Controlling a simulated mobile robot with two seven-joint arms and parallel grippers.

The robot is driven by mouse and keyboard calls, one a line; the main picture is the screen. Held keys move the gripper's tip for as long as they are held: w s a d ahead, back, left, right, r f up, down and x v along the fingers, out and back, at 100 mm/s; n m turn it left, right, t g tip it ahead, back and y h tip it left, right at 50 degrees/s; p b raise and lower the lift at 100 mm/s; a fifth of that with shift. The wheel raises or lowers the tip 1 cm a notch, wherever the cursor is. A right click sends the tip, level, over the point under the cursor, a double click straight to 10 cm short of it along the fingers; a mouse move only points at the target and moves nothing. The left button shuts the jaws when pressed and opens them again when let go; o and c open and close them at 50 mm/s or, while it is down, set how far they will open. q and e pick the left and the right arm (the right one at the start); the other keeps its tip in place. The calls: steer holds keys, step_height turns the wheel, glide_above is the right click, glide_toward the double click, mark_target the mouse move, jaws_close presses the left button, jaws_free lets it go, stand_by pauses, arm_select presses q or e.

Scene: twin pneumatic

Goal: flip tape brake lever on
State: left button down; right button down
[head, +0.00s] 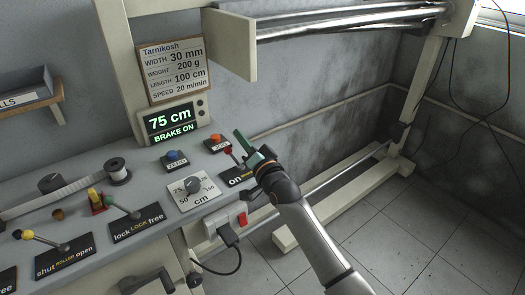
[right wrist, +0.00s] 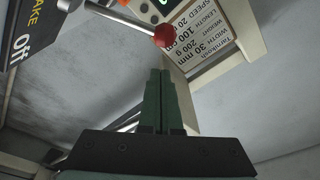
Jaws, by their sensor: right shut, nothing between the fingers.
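The tape brake lever has a red ball knob (head: 227,150) and leans to the left, toward the "on" end of its black label (head: 236,178). The right part of this label is hidden behind my right gripper in the head view. My right gripper (head: 239,134) is shut and empty, its green fingers just right of the knob. In the right wrist view the shut fingers (right wrist: 160,72) point up below the red knob (right wrist: 165,36), with a visible gap. The lever's metal rod (right wrist: 120,14) and the word "off" on the label (right wrist: 28,40) show there. My left gripper is out of view.
The green display (head: 171,121) reads "75 cm" and "BRAKE ON". An orange button (head: 216,140), a blue button (head: 173,155) and a cm dial (head: 193,186) sit near the lever. Other levers line the panel's left. A red switch (head: 242,219) and plug are below the edge.

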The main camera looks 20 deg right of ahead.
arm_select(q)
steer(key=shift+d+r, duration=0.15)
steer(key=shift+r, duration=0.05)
arm_select(e)
steer(key=r+v, duration=0.1)
steer(key=v, duration=0.8)
steer(key=shift+s+d+f, duration=0.3)
steer(key=shift+d, duration=0.1)
arm_select(q)
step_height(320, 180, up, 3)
steer(key=p, duration=0.3)
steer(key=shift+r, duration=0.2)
arm_select(e)
steer(key=s+d+f+n+g+h, duration=0.2)
steer(key=s+f+n+g, duration=0.7)
steer(key=s+f, duration=1.7)
steer(key=s, duration=0.3)
steer(key=shift+a, duration=0.1)
